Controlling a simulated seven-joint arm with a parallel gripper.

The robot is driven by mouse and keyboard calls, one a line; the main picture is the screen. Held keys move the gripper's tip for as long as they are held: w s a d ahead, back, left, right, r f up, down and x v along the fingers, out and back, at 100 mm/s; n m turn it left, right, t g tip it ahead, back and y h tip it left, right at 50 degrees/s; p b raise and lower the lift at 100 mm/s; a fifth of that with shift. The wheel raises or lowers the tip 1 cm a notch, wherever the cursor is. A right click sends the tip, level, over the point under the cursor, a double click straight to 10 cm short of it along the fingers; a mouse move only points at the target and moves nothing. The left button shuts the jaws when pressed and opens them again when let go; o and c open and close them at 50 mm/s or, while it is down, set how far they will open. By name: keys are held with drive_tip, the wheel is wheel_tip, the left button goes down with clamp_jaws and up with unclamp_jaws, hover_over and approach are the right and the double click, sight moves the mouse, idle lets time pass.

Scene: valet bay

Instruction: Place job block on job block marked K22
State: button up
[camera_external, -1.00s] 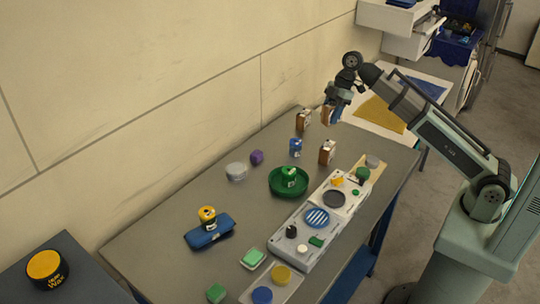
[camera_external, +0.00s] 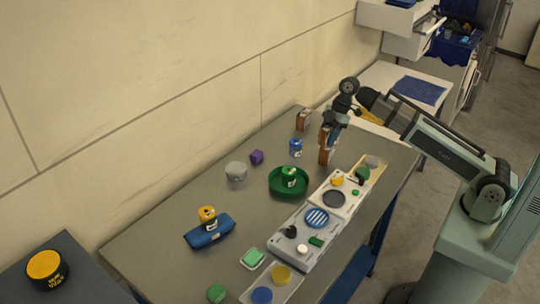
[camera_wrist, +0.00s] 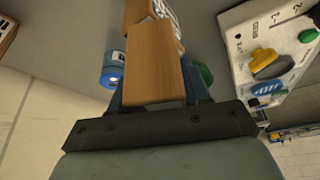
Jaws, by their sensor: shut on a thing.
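My gripper (camera_external: 331,138) is shut on a brown wooden job block (camera_wrist: 152,62), seen also in the external view (camera_external: 324,134). The held block is right above a second wooden job block with a white label (camera_external: 326,156), on the grey table. In the wrist view this lower block (camera_wrist: 168,14) shows partly behind the held one. I cannot tell whether the two touch. A third wooden block with a white label (camera_external: 303,120) stands farther back. The label marks are too small or cut off to read, so I cannot tell which is K22.
A blue labelled can (camera_external: 295,148) stands just left of the lower block. A green dish (camera_external: 289,182) with a green can, and a pale panel (camera_external: 318,222) with coloured knobs, are nearer the camera. The grey table (camera_external: 160,210) has bare room at left.

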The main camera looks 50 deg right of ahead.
drive_tip(key=shift+f, duration=0.25)
drive_tip(key=o, duration=1.1)
drive_tip(key=shift+r, duration=0.1)
drive_tip(key=v, duration=1.2)
